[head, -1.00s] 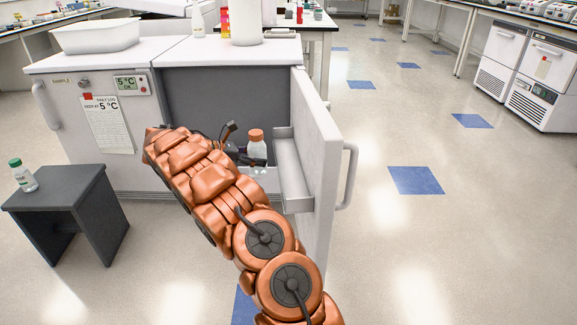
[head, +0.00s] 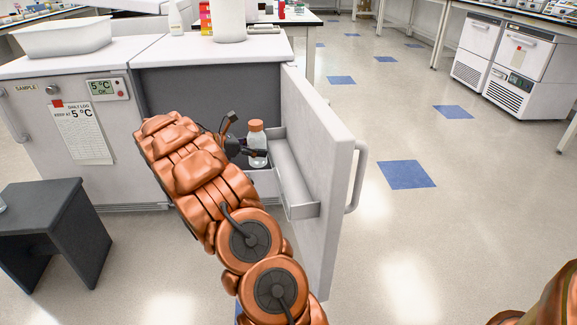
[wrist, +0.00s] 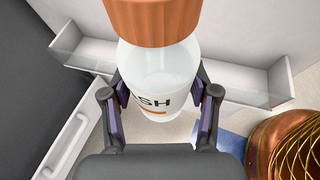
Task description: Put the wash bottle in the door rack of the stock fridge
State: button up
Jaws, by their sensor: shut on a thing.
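The wash bottle (head: 257,150) is clear with an orange cap, upright in front of the open right-hand fridge. In the wrist view the bottle (wrist: 160,84) stands between my two fingers, its label partly showing "SH". My gripper (wrist: 160,108) is shut on the bottle's body; in the head view my gripper (head: 246,150) is partly hidden by my arm. The open fridge door (head: 325,165) carries a door rack (head: 303,209) on its inner side. In the wrist view the rack (wrist: 245,88) lies behind and below the bottle. Whether the bottle touches the rack is unclear.
The closed sample fridge (head: 90,150) stands at the left, with a white basin (head: 65,38) on top. A white container (head: 229,20) is on the open fridge. A dark stool (head: 48,220) is at the lower left. Floor right of the door is clear.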

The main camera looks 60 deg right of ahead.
jog(key=s+d+b, duration=0.3)
jog(key=s+d, duration=0.4)
jog(key=shift+s+d+f, duration=0.1)
jog(key=shift+s+d, duration=0.2)
jog(key=shift+d, duration=0.1)
jog(key=shift+w+f, duration=0.1)
jog(key=shift+f, duration=0.5)
notch_tip(320, 180, down, 5)
jog(key=b, duration=0.3)
jog(key=shift+a+f, duration=0.1)
jog(key=shift+f+b, duration=0.3)
jog(key=shift+b, duration=0.05)
jog(key=shift+d+r, duration=0.1)
jog(key=shift+d, duration=0.1)
jog(key=o, duration=1.4)
